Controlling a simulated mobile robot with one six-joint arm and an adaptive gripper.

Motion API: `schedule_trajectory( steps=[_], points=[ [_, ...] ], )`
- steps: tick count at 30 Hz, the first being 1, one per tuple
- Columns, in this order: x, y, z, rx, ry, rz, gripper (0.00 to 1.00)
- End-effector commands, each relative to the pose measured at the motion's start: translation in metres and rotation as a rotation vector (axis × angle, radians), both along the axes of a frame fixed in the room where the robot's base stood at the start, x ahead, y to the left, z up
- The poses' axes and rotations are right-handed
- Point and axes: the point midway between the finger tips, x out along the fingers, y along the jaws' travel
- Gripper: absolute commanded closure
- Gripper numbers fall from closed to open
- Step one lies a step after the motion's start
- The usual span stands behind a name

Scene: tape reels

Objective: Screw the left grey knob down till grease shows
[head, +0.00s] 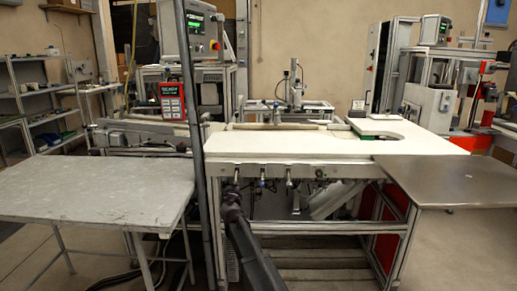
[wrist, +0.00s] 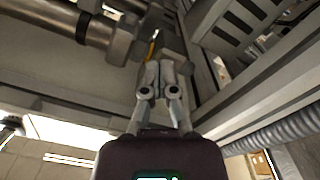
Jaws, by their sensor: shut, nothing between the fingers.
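Small fittings hang in a row under the front edge of the white-topped bench in the head view. The left grey knob appears to be the pale one (head: 237,177) at the left of this row; its grease cannot be seen. My dark arm rises from below, and my gripper ends close under that knob, its fingers too small to make out there. In the wrist view my gripper (wrist: 159,72) points upward with its fingers together and empty. Just beyond the tips is a grey cylindrical fitting (wrist: 124,42) with a narrow yellow strip near it. Whether the tips touch it I cannot tell.
A blue-tipped fitting (head: 262,182) and another grey one (head: 289,182) hang to the right. A dark upright post (head: 197,120) stands close on the left. A grey table (head: 90,190) and a steel plate (head: 455,180) flank the bench. Frame rails (wrist: 245,100) crowd the wrist view's right.

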Motion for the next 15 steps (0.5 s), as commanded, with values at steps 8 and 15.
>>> schedule_trajectory(
  steps=[8, 15],
  points=[
    [0.0002, 0.0053, -0.0022, -0.001, 0.0, 0.004, 1.0],
    [0.0, 0.0031, -0.0057, -0.001, 0.0, 0.002, 1.0]
  ],
)
